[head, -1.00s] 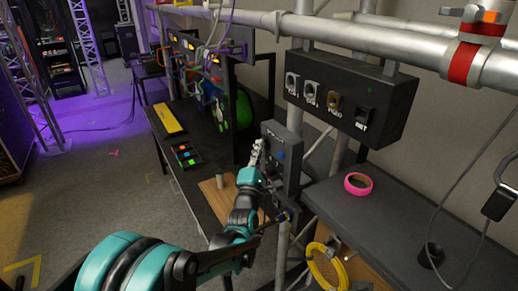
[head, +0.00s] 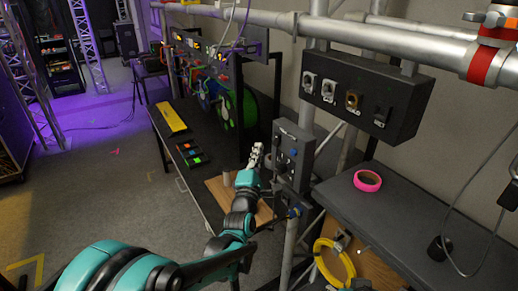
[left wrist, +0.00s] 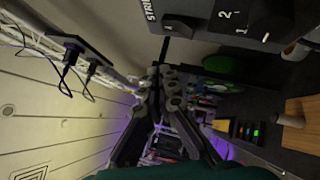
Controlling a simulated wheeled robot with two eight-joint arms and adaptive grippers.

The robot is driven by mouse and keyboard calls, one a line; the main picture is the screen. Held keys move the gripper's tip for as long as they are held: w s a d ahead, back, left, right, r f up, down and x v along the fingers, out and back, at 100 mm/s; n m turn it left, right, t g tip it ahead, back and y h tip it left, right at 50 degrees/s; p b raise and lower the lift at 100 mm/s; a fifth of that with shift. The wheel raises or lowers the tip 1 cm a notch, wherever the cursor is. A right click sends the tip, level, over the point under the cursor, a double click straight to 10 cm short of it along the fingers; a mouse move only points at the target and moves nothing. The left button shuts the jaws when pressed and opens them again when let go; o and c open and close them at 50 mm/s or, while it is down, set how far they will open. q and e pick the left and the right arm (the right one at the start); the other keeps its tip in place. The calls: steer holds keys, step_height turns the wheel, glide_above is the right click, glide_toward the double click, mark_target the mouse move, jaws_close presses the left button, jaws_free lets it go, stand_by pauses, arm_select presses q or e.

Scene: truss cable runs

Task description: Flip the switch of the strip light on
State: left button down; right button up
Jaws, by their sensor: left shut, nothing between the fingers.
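A grey control box (head: 306,146) with dark and blue controls is fixed to an upright truss tube in the head view. My left gripper (head: 257,152) is just left of its face, with a small gap, shut and empty. In the left wrist view the box (left wrist: 205,12) is at the top, with part of a label reading "STRI" and a dark control (left wrist: 180,26) beside it. The shut fingertips (left wrist: 160,72) are below that control and appear apart from it. The switch's position cannot be told. The strip light cannot be made out. My right gripper is not in view.
A black socket panel (head: 408,112) hangs from the horizontal truss tube (head: 390,42) at right. Pink tape (head: 368,181) lies on a dark case. A yellow cable coil (head: 331,263) hangs below. A table with a yellow bar (head: 172,118) stands behind my gripper.

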arm_select(q)
steer(key=s, duration=0.8)
steer(key=shift+f+p, duration=0.3)
steer(key=shift+f, duration=0.1)
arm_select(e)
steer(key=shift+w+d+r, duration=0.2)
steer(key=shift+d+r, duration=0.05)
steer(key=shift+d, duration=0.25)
arm_select(q)
steer(key=shift+s+a, duration=0.1)
steer(key=s+a+f+m+g+y+b, duration=0.1)
steer(key=s+a+f+m+g+b, duration=0.2)
steer(key=s+f+m, duration=0.7)
steer(key=s+a+f+m+g+y+b, duration=0.1)
steer(key=s+a+f+m+g+b, duration=0.2)
steer(key=s+a+f+m+g, duration=0.5)
steer(key=s+f+m+g, duration=0.2)
steer(key=s+f+g, duration=0.1)
steer(key=s, duration=0.4)
steer(key=shift+s+f+b, duration=0.3)
steer(key=shift+f+b, duration=0.1)
steer(key=shift+f, duration=0.3)
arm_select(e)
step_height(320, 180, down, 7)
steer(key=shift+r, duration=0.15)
arm_select(q)
steer(key=c, duration=2.3)
jaws_free()
